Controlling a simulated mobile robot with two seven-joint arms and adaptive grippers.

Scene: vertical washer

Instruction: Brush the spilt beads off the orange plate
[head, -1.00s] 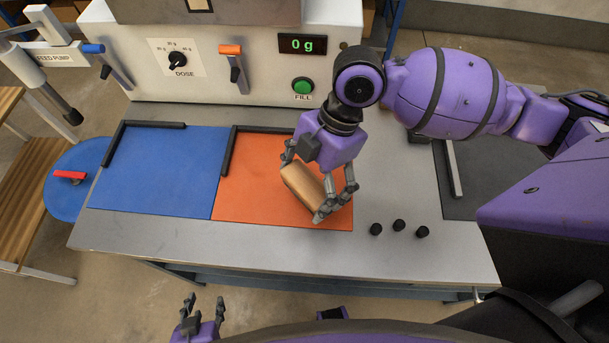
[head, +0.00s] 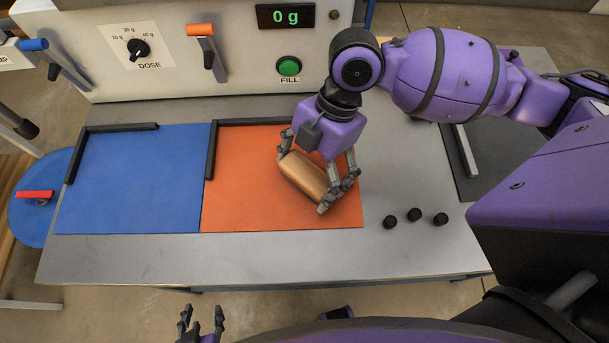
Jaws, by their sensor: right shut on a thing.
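The orange plate (head: 240,195) lies flat on the grey bench, right of the blue plate. My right gripper (head: 336,192) is over the right half of the orange plate, shut on a tan wooden block, seemingly the brush (head: 302,177). The block is tilted, and I cannot see bristles or tell whether it touches the plate. I can make out no beads on the visible part of the plate; the area under the block and hand is hidden. My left gripper (head: 202,318) is open and empty, low in front of the bench.
Black raised rails (head: 208,150) edge the orange plate's back and left. The blue plate (head: 130,190) is bare. Several black knobs (head: 415,217) sit right of the orange plate. The dosing machine (head: 225,70), reading 0 g, stands behind. A dark mat (head: 500,160) lies at right.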

